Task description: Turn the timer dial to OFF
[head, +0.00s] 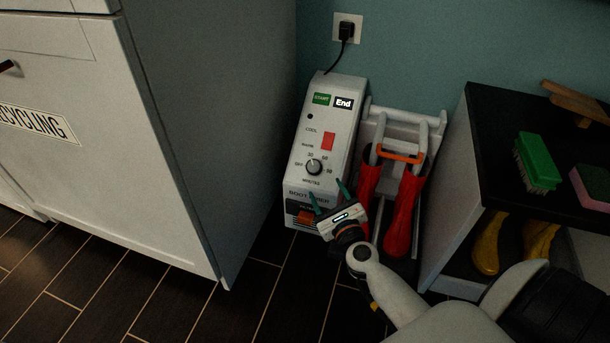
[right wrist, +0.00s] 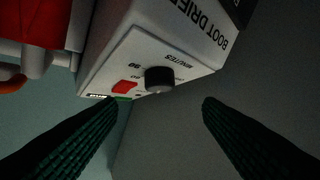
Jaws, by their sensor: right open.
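The boot dryer (head: 308,192) is a white upright box on the floor against the wall. Its round timer dial (head: 314,167) is dark with a pale rim, amid markings for OFF and minutes; I cannot tell exactly where it points. My right gripper (head: 328,194) is open and empty, just below the dial in the head view. In the right wrist view the dial (right wrist: 159,79) shows upside down, ahead of and between the two green fingers, apart from both. My left gripper is not in view.
Red boots (head: 403,212) hang on the white rack (head: 431,140) right of the dryer. A white recycling cabinet (head: 120,150) stands at left. A dark-topped shelf (head: 492,155) at right holds a green brush (head: 538,162), with yellow boots (head: 487,245) beneath. A plugged cord (head: 343,55) runs up behind.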

